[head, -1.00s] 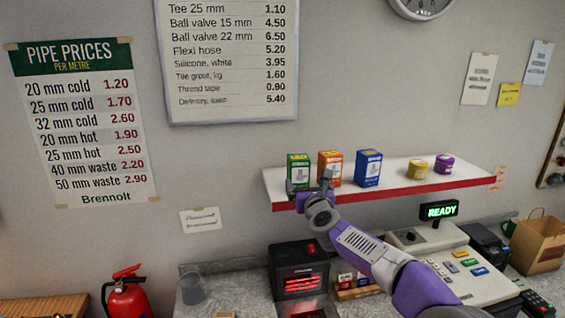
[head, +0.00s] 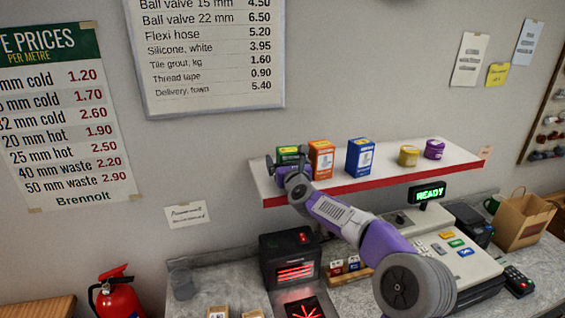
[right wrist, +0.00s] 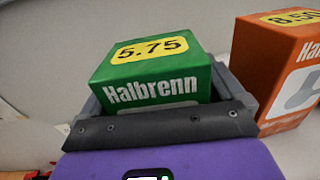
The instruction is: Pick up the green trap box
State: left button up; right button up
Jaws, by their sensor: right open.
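The green trap box (head: 288,150) stands at the left end of the wall shelf, partly hidden behind my right gripper (head: 287,158). In the right wrist view the green box (right wrist: 152,75) shows its top with a yellow 5.75 label and the word Haibrenn. My right gripper's jaws (right wrist: 165,100) are open, with one finger on each side of the box. I cannot tell whether either finger touches it. My left gripper is in no view.
An orange box (head: 321,160) stands close to the right of the green box; it also shows in the wrist view (right wrist: 285,65). A blue box (head: 360,157) and yellow and purple tubs are farther right on the white shelf (head: 385,172). A counter with a till lies below.

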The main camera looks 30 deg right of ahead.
jog(key=shift+s+r, duration=0.15)
jog(key=shift+s, duration=0.15)
jog(key=shift+c, duration=0.5)
jog(key=shift+s, duration=0.15)
jog(key=shift+c, duration=1.4)
jog(key=c, duration=0.8)
